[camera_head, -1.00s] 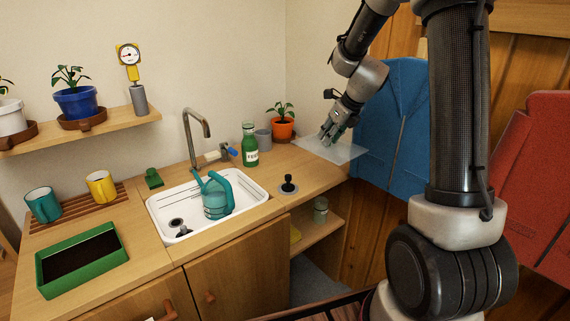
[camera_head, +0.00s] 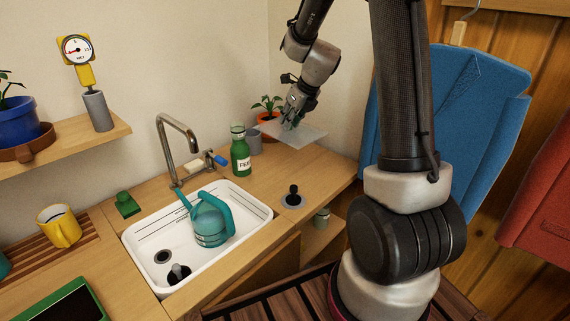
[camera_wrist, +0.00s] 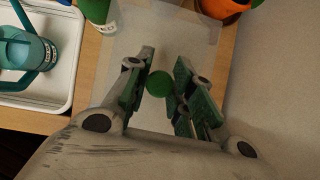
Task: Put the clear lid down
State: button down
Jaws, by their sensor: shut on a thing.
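The clear lid (camera_head: 308,137) is a thin see-through sheet at the back right end of the wooden counter (camera_head: 270,168), in front of the orange plant pot. It looks level and seems to be above the counter, though the gap is hard to judge. My gripper (camera_head: 290,121) points down at it. In the wrist view my gripper (camera_wrist: 161,75) has its two fingers at either side of the lid's round green knob (camera_wrist: 158,84), shut on it. The lid (camera_wrist: 187,35) spreads pale and faint beyond the fingers; its near part is hidden by my gripper.
A green bottle (camera_head: 240,152), a grey cup (camera_head: 254,142) and the orange plant pot (camera_head: 268,119) stand near the lid. The white sink (camera_head: 247,212) holds a teal watering can (camera_head: 208,222). A black-knobbed stopper (camera_head: 293,197) sits on the front counter.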

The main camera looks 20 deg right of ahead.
notch_tip(320, 180, down, 16)
jog(key=shift+r, duration=0.15)
dwell(0.3)
jog(key=c, duration=1.2)
grip_release()
jog(key=shift+c, duration=0.2)
